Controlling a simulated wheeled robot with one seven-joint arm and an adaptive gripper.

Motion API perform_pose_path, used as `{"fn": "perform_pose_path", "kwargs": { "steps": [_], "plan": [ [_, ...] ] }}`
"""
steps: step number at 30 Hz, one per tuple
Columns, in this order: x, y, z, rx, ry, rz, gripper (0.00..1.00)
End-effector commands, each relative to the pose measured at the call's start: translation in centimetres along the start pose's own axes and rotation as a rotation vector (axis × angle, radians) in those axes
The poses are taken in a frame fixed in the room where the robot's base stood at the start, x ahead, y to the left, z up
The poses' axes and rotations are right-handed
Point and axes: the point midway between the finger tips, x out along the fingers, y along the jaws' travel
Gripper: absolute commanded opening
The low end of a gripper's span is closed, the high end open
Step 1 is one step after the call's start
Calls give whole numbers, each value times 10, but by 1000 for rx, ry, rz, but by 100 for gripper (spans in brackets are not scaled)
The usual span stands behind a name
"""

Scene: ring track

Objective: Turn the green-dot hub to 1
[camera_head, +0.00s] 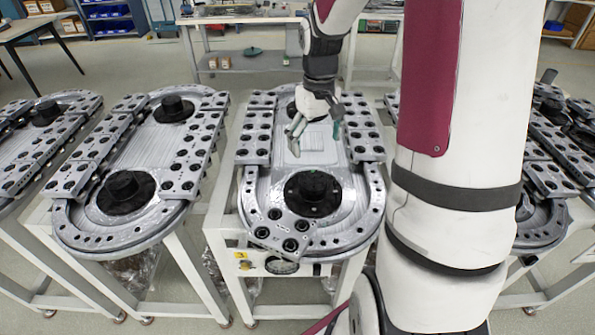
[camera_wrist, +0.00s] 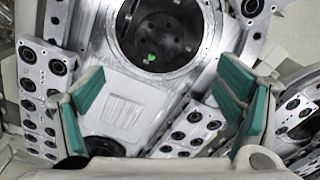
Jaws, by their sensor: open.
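The green-dot hub (camera_wrist: 165,30) is a round, dark disc with bolt holes at the top of the wrist view. Its green dot (camera_wrist: 150,57) lies near the lower edge of the disc. It appears to be the near dark hub (camera_head: 312,193) on the middle ring track (camera_head: 250,195) in the head view, where I cannot make out the dot. My gripper (camera_head: 315,133) hangs above the flat middle plate, beyond that hub. In the wrist view my gripper (camera_wrist: 165,95) has its green-padded fingers wide apart with nothing between them. No number 1 mark is readable.
Grey blocks with black rollers (camera_head: 255,135) line both long sides of the track. A separate roller segment (camera_head: 280,232) sits at its near end. Another dark hub (camera_wrist: 104,146) shows low in the wrist view. Similar tracks (camera_head: 130,195) stand left and right, with narrow gaps between.

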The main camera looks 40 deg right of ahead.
Motion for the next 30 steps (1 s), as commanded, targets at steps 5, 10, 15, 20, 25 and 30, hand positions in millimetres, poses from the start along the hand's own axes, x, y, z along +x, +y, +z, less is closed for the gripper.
{"fn": "perform_pose_path", "kwargs": {
  "steps": [5,10,15,20,25,30],
  "plan": [
    [24,-1,1,-1,-3,-2,86],
    [57,-1,1,-1,-4,-3,86],
    [90,-1,1,0,-5,-2,86],
    [115,-1,1,0,-3,-1,86],
    [130,-1,0,-1,0,0,86],
    [134,-1,0,0,0,0,86]
  ]
}}
